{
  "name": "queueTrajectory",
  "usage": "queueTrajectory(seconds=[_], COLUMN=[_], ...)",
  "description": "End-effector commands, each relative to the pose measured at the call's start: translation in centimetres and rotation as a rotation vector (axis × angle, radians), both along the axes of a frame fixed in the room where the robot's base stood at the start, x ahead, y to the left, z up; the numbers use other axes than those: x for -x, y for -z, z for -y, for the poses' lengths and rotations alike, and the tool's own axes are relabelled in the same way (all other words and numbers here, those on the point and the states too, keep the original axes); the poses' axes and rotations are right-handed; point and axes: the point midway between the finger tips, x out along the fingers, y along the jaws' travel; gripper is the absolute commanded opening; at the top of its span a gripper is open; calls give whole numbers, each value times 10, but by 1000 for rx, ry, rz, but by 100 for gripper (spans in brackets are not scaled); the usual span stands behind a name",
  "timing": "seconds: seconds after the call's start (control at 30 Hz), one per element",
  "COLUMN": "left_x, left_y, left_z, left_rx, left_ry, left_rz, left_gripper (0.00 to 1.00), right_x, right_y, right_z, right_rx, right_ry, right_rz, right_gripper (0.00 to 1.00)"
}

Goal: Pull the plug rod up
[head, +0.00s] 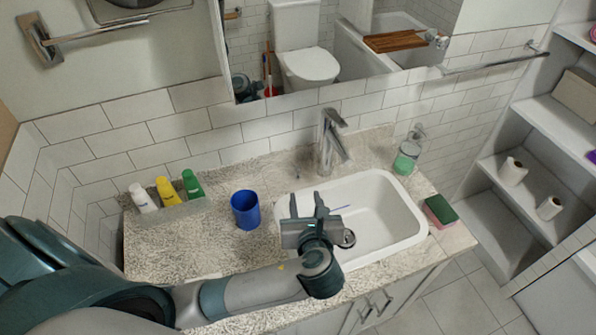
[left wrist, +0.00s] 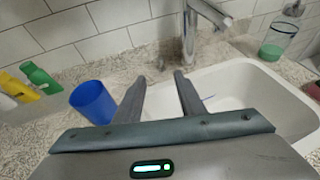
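The chrome faucet (head: 331,140) stands upright behind the white sink (head: 398,218). It also shows in the left wrist view (left wrist: 190,38). The round drain (head: 347,239) lies in the sink floor, partly beside my wrist. My left gripper (head: 306,197) is open and empty over the sink's left edge, in front of the faucet and apart from it. In the left wrist view its two fingers (left wrist: 159,78) are spread, pointing toward the counter left of the faucet base. My right gripper is not in view.
A blue cup (head: 245,209) stands left of the gripper. Several small bottles (head: 168,191) stand farther left. A green soap dispenser (head: 407,155) is behind the sink, and a sponge (head: 440,211) lies to its right. A mirror (head: 340,50) hangs above the tiled wall.

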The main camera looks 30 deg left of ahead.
Motion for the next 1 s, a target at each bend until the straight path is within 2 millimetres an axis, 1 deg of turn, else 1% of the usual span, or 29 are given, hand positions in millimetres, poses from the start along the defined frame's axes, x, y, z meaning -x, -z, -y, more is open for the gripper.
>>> queueTrajectory(seconds=[0.03, 0.1, 0.47, 0.63, 0.87, 1.0], left_x=[0, 0, 0, -3, -19, -37], left_y=[8, 10, 9, 10, 17, 25], left_z=[0, 0, 0, -2, -13, -25], left_rx=[0, 0, 0, -1, -3, -5], left_ry=[0, 0, 0, -1, -1, -2], left_rz=[0, 0, 0, 1, 1, 0], left_gripper=[36, 36, 36, 36, 36, 36], right_x=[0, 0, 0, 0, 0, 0], right_y=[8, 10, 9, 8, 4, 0], right_z=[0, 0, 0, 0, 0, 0], right_rx=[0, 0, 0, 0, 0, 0], right_ry=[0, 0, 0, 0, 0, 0], right_rz=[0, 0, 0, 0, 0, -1], right_gripper=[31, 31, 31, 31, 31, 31])
